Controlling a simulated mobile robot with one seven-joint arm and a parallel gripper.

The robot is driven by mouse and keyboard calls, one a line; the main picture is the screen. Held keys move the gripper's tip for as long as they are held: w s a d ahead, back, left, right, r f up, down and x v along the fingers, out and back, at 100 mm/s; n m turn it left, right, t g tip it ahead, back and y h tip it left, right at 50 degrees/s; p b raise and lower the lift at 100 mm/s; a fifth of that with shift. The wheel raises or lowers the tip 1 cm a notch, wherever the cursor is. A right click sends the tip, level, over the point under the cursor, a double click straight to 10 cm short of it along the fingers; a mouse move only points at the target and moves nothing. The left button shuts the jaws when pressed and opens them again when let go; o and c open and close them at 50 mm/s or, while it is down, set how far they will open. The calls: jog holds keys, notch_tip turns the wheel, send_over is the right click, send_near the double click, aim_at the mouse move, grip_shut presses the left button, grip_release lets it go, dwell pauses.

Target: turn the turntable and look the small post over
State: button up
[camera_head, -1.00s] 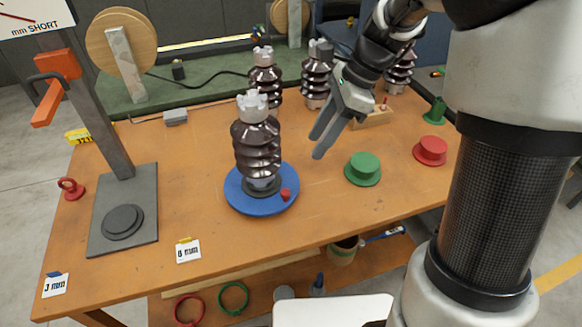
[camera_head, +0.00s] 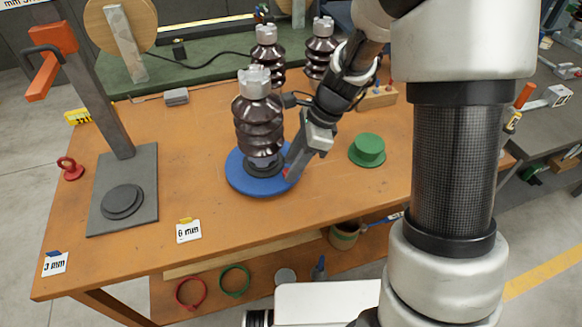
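A dark brown ribbed post (camera_head: 259,125) with a grey metal cap stands upright on the blue turntable (camera_head: 240,180), on the wooden table. My gripper (camera_head: 292,172) is down at the turntable's right edge, just right of the post's base. I cannot tell whether the fingers are closed on the knob.
More brown posts (camera_head: 268,50) stand behind. A green hat-shaped piece (camera_head: 367,150) lies to the right. A grey press stand (camera_head: 122,190) is at the left, with cards marked 6 mm (camera_head: 188,230) and 3 mm (camera_head: 55,263) near the front edge. The table's front middle is clear.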

jog(key=shift+a+f, duration=0.25)
jog(key=shift+f, duration=0.35)
grip_shut()
